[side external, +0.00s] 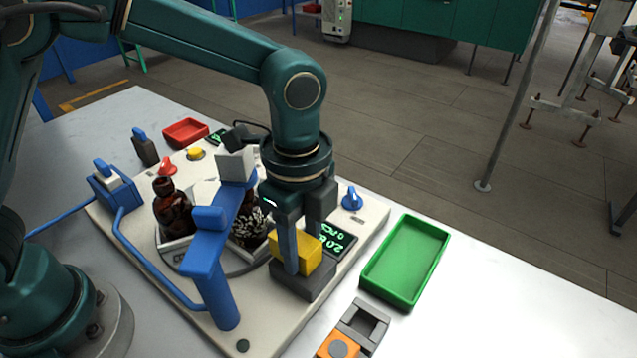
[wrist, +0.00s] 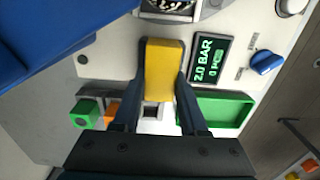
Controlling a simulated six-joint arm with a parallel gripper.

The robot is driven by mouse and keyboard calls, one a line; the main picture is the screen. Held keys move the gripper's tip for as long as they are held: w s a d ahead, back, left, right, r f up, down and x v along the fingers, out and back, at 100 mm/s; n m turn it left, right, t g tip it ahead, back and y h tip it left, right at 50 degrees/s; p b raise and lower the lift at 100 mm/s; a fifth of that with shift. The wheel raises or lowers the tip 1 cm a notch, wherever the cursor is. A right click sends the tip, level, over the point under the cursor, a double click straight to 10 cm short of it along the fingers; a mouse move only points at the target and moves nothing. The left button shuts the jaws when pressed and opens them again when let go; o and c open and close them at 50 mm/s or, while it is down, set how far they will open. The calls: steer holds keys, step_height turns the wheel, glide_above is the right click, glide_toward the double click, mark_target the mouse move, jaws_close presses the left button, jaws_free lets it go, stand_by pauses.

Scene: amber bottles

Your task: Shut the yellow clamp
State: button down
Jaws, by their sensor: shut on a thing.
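The yellow clamp (side external: 304,252) is a yellow block on a dark grey base (side external: 312,284) at the front right part of the machine plate. My gripper (side external: 300,270) points down over it, with its fingers shut on the yellow block. In the wrist view the yellow clamp (wrist: 164,70) lies between my two fingers (wrist: 158,90), one against each side. The near finger hides part of the block in the side view.
Amber bottles (side external: 172,208) stand on the round turntable behind a blue post and arm (side external: 212,250). A display (side external: 335,240) and a blue knob (side external: 352,198) are close by. A green tray (side external: 405,260) lies right, an orange-grey part (side external: 340,346) in front.

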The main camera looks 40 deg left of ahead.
steer(key=shift+a+r, duration=0.1)
steer(key=shift+a, duration=1.65)
steer(key=shift+c, duration=2.2)
jaws_free()
steer(key=shift+r, duration=2.55)
